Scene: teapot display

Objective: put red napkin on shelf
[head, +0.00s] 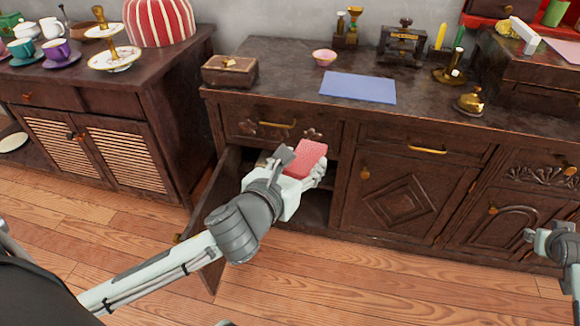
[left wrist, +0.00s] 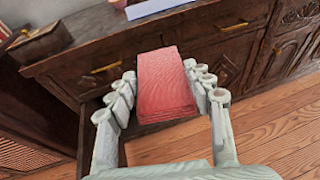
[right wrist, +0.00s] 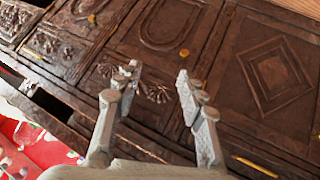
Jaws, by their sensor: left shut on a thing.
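The red napkin (head: 309,159) is a thick folded block held in my left gripper (head: 304,170), in front of the open cabinet. In the left wrist view the red napkin (left wrist: 165,85) sits between the two rows of finger links, and my left gripper is shut on it. The open cabinet's dark inside (head: 317,207) shows partly behind my gripper; a shelf in it is mostly hidden by my arm and the napkin. My right gripper (right wrist: 158,72) is open and empty, facing the carved cabinet fronts; it shows at the right edge of the head view.
The cabinet door (head: 212,215) stands open at the left, close to my left forearm. Above, the dark countertop (head: 290,75) bears a blue cloth (head: 358,87), a wooden box (head: 230,71) and a pink bowl (head: 324,57). A second cabinet (head: 110,120) stands at the left. Wooden floor in front is clear.

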